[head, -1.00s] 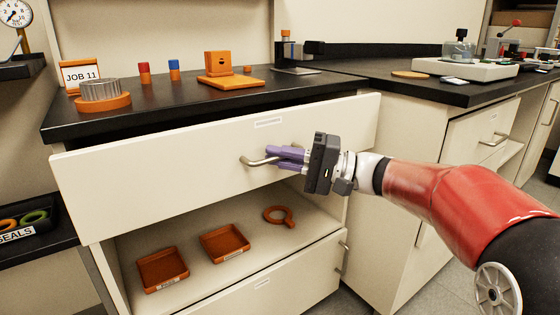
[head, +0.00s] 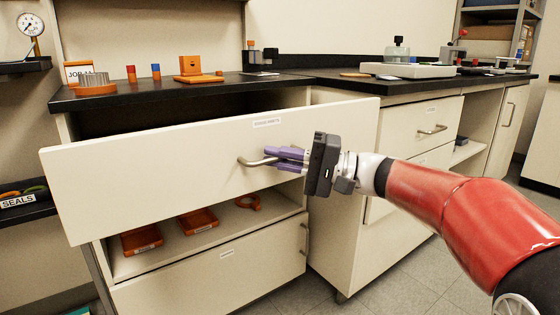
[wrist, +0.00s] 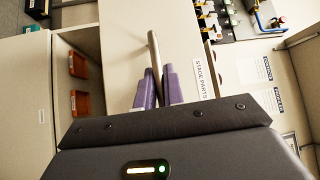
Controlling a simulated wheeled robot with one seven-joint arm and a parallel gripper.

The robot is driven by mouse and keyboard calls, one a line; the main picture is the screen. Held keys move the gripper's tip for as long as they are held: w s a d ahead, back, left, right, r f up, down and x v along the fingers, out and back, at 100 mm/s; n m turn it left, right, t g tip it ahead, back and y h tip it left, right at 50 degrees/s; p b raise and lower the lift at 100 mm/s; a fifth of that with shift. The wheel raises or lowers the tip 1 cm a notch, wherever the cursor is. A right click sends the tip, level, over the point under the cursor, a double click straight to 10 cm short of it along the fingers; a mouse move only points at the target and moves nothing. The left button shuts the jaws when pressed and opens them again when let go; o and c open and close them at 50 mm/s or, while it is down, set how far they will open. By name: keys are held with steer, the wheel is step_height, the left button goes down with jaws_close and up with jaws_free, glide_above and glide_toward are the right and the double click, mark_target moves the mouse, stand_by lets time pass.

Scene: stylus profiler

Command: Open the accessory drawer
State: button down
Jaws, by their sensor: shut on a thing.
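The drawer (head: 170,176) under the black worktop has a cream front with a small label (head: 267,122) at its top edge. It stands out from the cabinet, with a dark gap behind its front. My gripper (head: 285,159) has purple fingers shut on the drawer's metal bar handle (head: 252,162). In the wrist view the fingers (wrist: 160,88) close around the handle bar (wrist: 153,52), and a label reading "STAGE PARTS" (wrist: 203,78) shows beside them. The drawer's inside is hidden in the head view.
A lower drawer (head: 225,270) is shut. The worktop (head: 200,90) holds a job card, small orange parts and a ribbed cylinder. Another cabinet (head: 420,130) stands to the right. Floor shows at bottom right.

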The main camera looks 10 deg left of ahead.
steer(key=shift+s+d, duration=0.15)
steer(key=c, duration=1.5)
jaws_free()
steer(key=d, duration=0.5)
steer(key=d+f, duration=0.1)
steer(key=d, duration=0.1)
steer(key=shift+w+d, duration=0.3)
steer(key=shift+w, duration=0.05)
